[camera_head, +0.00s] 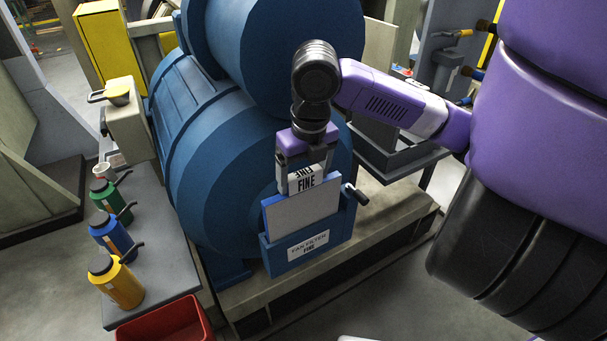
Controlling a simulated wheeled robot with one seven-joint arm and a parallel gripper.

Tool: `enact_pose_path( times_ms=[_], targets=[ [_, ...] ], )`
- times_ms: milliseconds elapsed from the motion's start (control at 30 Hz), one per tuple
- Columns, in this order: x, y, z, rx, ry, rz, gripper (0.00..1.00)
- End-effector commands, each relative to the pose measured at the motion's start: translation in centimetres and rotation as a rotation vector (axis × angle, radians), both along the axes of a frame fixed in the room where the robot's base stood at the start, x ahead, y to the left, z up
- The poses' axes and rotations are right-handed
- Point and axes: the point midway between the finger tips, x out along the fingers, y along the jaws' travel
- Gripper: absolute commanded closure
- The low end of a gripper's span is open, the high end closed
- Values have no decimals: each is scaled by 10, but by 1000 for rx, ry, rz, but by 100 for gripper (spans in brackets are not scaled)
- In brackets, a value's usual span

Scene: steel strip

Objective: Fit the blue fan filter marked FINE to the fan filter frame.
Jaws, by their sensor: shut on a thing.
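The fan filter (302,209) is a flat panel with a pale grey face, a blue edge and a white tab on top marked FINE. My gripper (306,174) points down and is shut on that tab from above. The fan filter frame (293,257) is a blue box on the front of the large blue machine, with a white label reading FAN FILTER FINE. The filter stands upright at the frame's open top. Its lower edge is hidden behind the frame's front wall, so I cannot tell how deep it sits.
A small dark handle (356,194) sticks out right of the frame. At left, green (111,202), blue (112,237) and yellow (116,282) oil cans stand on a grey bench (168,262). A red bin (166,325) is at the bottom. A grey tray (398,158) is behind, right.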

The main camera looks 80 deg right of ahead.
Motion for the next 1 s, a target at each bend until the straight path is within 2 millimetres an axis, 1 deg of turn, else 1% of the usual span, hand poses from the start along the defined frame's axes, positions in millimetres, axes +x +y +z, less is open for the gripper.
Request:
enact_pose_path(
  times_ms=[1000],
  targets=[
    [0,0,-24,0,0,0,91]
  ],
)
